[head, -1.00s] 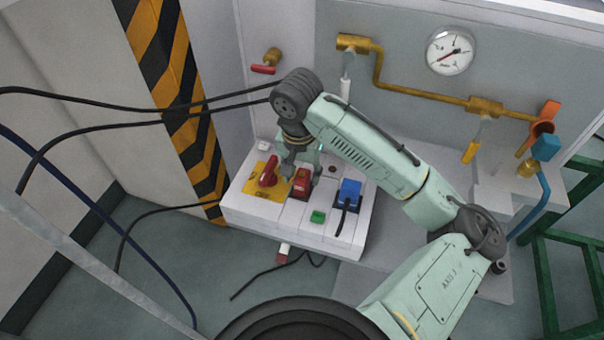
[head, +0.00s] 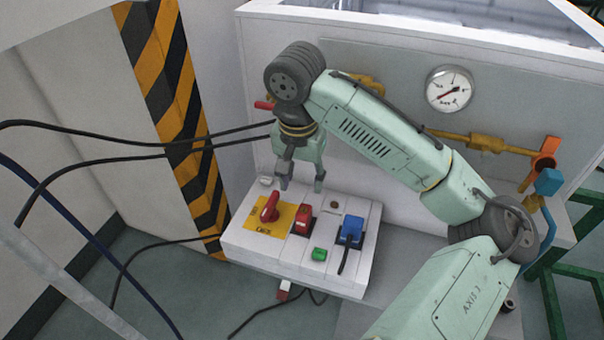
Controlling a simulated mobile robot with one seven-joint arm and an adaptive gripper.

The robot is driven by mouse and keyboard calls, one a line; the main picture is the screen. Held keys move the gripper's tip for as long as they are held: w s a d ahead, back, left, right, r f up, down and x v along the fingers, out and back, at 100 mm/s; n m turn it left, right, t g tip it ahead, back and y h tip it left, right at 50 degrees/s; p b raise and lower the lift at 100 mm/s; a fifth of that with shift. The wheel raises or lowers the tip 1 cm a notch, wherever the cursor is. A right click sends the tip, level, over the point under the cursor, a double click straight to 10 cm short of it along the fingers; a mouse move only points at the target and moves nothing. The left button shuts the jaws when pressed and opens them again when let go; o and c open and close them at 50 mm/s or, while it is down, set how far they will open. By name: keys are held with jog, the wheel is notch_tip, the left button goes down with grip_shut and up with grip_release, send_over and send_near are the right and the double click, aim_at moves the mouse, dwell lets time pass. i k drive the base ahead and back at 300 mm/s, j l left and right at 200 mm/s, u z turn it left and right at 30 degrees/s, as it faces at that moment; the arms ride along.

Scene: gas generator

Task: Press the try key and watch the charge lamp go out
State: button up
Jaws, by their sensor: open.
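A white control box (head: 258,256) stands low in front of the grey panel. On its top are a red rotary handle (head: 269,208) on a yellow plate, a red switch (head: 303,222), a green button (head: 319,254) and a blue plug (head: 351,230) with a black lead. A small dark round spot (head: 334,204) lies near the back; I cannot tell if it is the charge lamp or whether it is lit. No part is clearly readable as the try key. My gripper (head: 301,187) is open and empty, pointing down above the box's back part, apparently apart from the controls.
Brass pipework (head: 460,138) and a round gauge (head: 449,89) are on the panel behind my arm. Black cables (head: 120,128) hang at the left, beside a striped post (head: 187,140). A green frame (head: 560,265) stands at the right.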

aim_at(320, 254)
jog(key=k+l, duration=0.7)
jog(key=k, duration=0.2)
